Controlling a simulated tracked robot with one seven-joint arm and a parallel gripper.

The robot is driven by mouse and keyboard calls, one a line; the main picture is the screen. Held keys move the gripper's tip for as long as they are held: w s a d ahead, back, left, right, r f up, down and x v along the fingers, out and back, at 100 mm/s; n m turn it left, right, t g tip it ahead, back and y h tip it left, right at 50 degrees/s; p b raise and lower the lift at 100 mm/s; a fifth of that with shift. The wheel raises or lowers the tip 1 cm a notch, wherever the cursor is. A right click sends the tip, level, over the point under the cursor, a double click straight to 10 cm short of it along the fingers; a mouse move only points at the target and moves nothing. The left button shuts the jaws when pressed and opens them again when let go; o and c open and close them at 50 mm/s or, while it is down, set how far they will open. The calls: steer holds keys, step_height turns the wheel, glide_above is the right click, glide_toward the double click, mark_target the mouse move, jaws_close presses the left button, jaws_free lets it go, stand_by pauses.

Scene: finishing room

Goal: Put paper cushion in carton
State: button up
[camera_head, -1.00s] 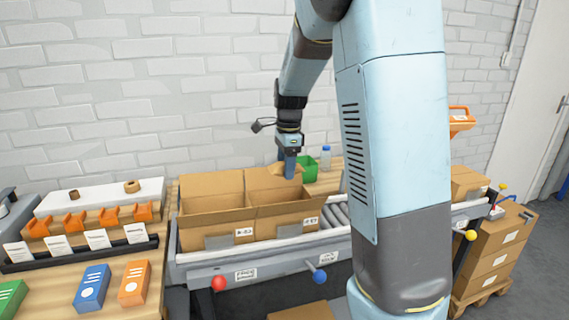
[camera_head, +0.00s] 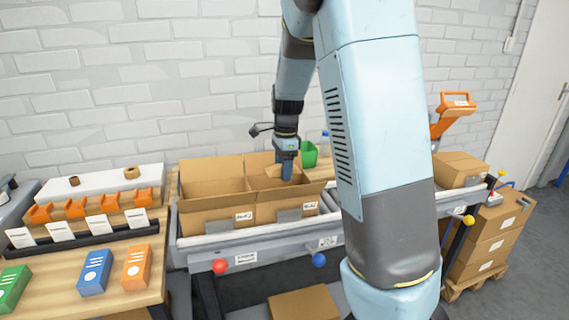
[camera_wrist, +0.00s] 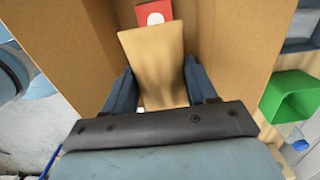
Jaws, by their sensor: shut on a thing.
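The paper cushion (camera_wrist: 155,62) is a tan, flat-looking pad held between the two fingers of my gripper (camera_wrist: 157,92) in the wrist view. In the head view my gripper (camera_head: 287,172) points down into the right-hand open carton (camera_head: 265,211), its fingertips around the level of the rim. The cushion is mostly hidden there. In the wrist view carton walls (camera_wrist: 235,50) stand on both sides of the cushion. A red item with a white round mark (camera_wrist: 152,13) lies inside the carton beyond the cushion. I cannot tell whether the cushion touches it.
A second open carton (camera_head: 213,216) stands directly left on the roller conveyor (camera_head: 230,236). A green bin (camera_head: 309,154) and a bottle (camera_head: 324,143) stand behind. An orange-handled tool (camera_head: 453,110) and closed boxes are at right. The left bench holds orange holders and small colored boxes.

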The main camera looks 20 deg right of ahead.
steer(key=shift+a+f, duration=0.2)
steer(key=shift+f, duration=3.15)
steer(key=o, duration=1.1)
steer(key=shift+r, duration=0.1)
steer(key=shift+r, duration=0.85)
steer(key=shift+r, duration=0.25)
